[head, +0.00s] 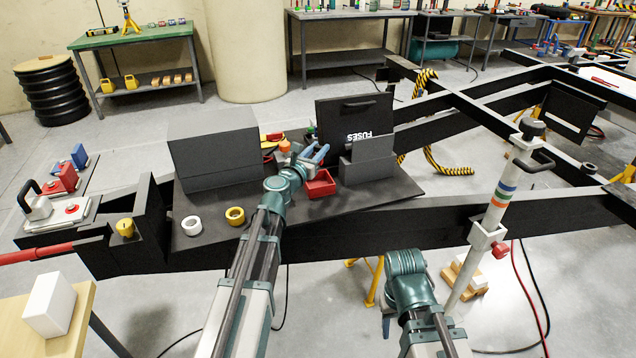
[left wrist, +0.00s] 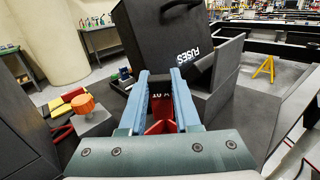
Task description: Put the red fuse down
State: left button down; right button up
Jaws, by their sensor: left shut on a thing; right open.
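My left gripper (head: 315,153) is over the dark board, in front of the black FUSES case (head: 350,112). In the left wrist view its blue fingers are closed on the red fuse (left wrist: 161,107), which bears a partly readable "10" mark. The fuse is hard to make out in the head view. A small red open tray (head: 320,184) stands on the board just below and right of the left gripper. Whether the fuse touches anything beneath is unclear. My right gripper (head: 387,324) hangs low in front of the chassis beam, away from the board, its fingers barely visible.
A grey upright panel (head: 372,158) stands right of the tray, and a large dark box (head: 215,153) stands to the left. White (head: 191,225) and yellow (head: 235,215) rings lie at the board's front. An orange knob (left wrist: 83,104) is left of my left gripper.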

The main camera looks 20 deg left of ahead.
pick_arm(q)
jog(key=shift+f+b, duration=3.75)
jog(key=shift+f, duration=0.55)
jog(key=shift+f, duration=0.1)
jog(key=c, duration=0.6)
grip_release()
jog(key=shift+r, duration=0.25)
jog(key=s, duration=0.4)
jog(key=s+a, duration=0.1)
jog(key=s, duration=0.3)
jog(key=s+a, duration=0.1)
jog(key=s, duration=0.2)
jog(key=shift+s+a+f, duration=0.1)
jog(key=shift+s+a, duration=0.05)
jog(key=shift+s, duration=0.25)
